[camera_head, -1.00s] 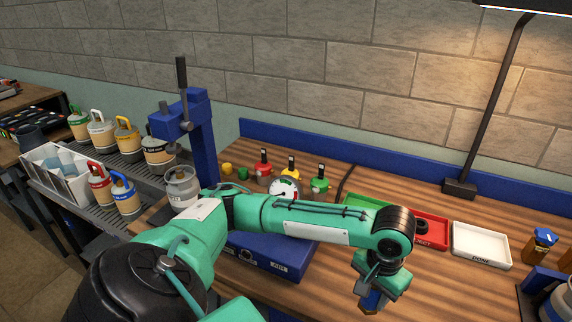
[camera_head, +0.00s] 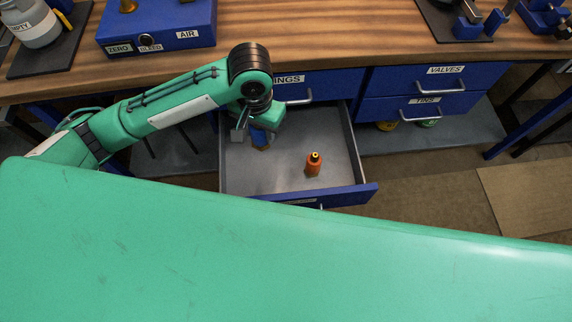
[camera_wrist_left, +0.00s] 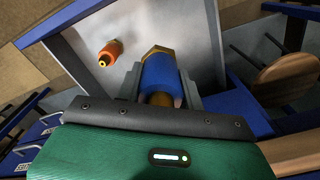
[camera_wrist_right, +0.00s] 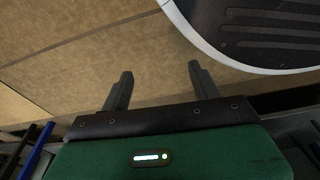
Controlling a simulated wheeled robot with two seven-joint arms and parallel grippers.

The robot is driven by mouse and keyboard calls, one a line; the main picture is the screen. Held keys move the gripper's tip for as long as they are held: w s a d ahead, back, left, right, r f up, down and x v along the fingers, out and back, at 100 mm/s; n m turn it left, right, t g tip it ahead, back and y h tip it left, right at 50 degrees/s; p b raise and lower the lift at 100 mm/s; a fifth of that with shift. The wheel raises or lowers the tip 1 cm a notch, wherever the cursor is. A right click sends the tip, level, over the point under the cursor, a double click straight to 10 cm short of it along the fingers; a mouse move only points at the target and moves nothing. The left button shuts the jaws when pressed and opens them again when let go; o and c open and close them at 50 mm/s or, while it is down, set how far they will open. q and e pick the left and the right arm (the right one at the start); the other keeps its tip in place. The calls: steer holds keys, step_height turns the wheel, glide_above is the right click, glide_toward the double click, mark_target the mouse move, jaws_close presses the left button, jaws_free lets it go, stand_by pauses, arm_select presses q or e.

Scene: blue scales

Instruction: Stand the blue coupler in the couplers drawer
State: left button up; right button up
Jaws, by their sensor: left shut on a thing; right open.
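The blue coupler (camera_head: 260,138), blue with a brass hex end, is in my left gripper (camera_head: 252,126), shut on it. It also shows in the left wrist view (camera_wrist_left: 160,74) between the fingers (camera_wrist_left: 162,88). The gripper holds it roughly upright, brass end down, inside the open drawer (camera_head: 362,192) at its back left. I cannot tell whether it touches the drawer floor. The drawer's front label is unreadable. My right gripper (camera_wrist_right: 160,76) is open and empty above the floor.
The drawer floor (camera_head: 285,182) around the orange coupler is bare. My green body covers the lower foreground.

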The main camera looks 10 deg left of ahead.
arm_select(q)
step_height(320, 180, down, 19)
steer(key=shift+f+b, duration=0.2)
steer(key=shift+b, duration=1)
steer(key=shift+f, duration=0.4)
steer(key=shift+d, duration=0.1)
arm_select(e)
steer(key=w+a+r, duration=0.1)
steer(key=w+r, duration=0.3)
steer(key=r, duration=0.3)
steer(key=shift+a, duration=0.25)
steer(key=shift+w, duration=0.1)
arm_select(q)
steer(key=o, duration=0.8)
steer(key=shift+f, duration=0.1)
steer(key=o, duration=0.3)
steer(key=shift+o, duration=0.2)
arm_select(e)
steer(key=shift+s+f, duration=0.25)
steer(key=shift+f, duration=0.15)
